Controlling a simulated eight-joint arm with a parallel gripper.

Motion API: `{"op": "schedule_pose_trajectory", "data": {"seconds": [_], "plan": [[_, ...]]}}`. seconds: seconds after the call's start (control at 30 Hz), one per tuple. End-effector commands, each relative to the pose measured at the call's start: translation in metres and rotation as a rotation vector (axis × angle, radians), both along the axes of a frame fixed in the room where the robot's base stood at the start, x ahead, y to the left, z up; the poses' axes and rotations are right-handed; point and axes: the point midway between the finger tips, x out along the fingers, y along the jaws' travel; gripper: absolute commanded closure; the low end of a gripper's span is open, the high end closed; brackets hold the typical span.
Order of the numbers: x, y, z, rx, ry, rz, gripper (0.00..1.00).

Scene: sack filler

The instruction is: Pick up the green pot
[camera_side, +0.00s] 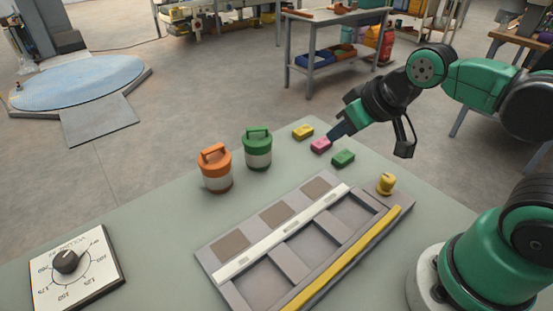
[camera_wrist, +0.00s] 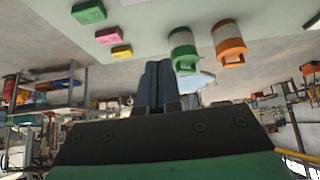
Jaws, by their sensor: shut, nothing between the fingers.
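The green pot (camera_side: 258,149) stands upright on the table, with a green lid and handle over a pale lower band. In the wrist view the green pot (camera_wrist: 183,50) appears upside down, just right of the fingertips and apart from them. An orange pot (camera_side: 215,168) of the same shape stands beside it on the left. My gripper (camera_side: 333,134) is over the far right part of the table, near the pink block (camera_side: 321,145), right of the green pot. In the wrist view my gripper (camera_wrist: 156,64) has its fingers together with nothing between them.
A yellow block (camera_side: 303,132) and a green block (camera_side: 343,158) lie near the pink one. A dial panel (camera_side: 75,268) lies front left.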

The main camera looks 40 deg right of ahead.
Motion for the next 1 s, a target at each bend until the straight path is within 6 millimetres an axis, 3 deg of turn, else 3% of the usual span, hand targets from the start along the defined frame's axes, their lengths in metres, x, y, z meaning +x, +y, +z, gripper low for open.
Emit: {"op": "schedule_pose_trajectory", "data": {"seconds": [0.47, 0.8, 1.0], "plan": [[0.0001, 0.0, 0.0001, 0.001, 0.001, -0.002, 1.0], [0.0001, 0.0, 0.0001, 0.001, 0.001, -0.002, 0.03], [0.0001, 0.0, 0.0001, 0.001, 0.001, -0.002, 0.0]]}}
